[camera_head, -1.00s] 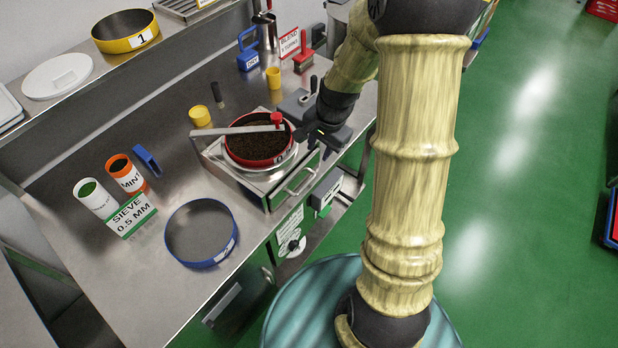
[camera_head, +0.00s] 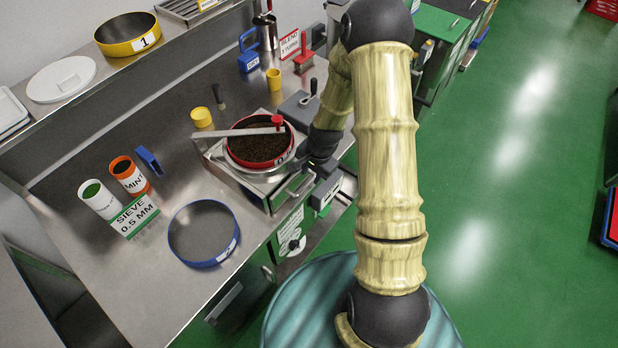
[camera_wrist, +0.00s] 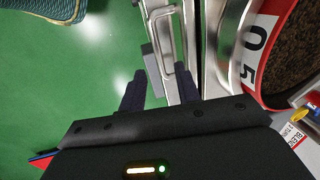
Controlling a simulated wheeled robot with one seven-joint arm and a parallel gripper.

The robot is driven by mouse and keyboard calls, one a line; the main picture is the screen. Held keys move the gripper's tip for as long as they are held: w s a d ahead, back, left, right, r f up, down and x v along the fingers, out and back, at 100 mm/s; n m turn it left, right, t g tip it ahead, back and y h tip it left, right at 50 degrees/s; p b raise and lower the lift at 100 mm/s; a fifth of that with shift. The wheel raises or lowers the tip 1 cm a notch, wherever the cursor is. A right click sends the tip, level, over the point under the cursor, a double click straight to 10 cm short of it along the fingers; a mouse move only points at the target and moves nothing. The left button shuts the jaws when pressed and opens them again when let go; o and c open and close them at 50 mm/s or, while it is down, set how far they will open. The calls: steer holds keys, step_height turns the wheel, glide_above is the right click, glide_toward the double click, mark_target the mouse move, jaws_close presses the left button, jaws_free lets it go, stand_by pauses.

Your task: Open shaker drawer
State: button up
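The shaker (camera_head: 228,178) is a metal box on the steel bench, with a red-rimmed sieve (camera_head: 232,158) of dark tea on top. Its drawer front (camera_head: 275,205) faces the aisle and looks closed. A metal bar handle (camera_head: 297,189) sits on that front; it also shows in the wrist view (camera_wrist: 157,35). My gripper (camera_head: 318,166) is low at the right end of the drawer front. In the wrist view my gripper (camera_wrist: 160,88) has its two dark fingers apart, with the handle's near end between or just ahead of them. I cannot tell whether they touch it.
A grey box (camera_head: 326,193) hangs under the bench edge close to my gripper. A blue-rimmed sieve (camera_head: 203,262) lies left of the shaker. A grey device with a lever (camera_head: 298,108) stands behind. The green floor (camera_head: 490,200) at right is clear.

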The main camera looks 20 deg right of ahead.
mark_target(308, 183)
steer(key=shift+w+a+f+p, duration=0.15)
steer(key=shift+w+f+p, duration=0.05)
steer(key=shift+f, duration=0.95)
steer(key=shift+w+a+f+p, duration=0.1)
steer(key=shift+w+f+p, duration=0.1)
steer(key=shift+f, duration=0.9)
steer(key=shift+c, duration=0.3)
jaws_close()
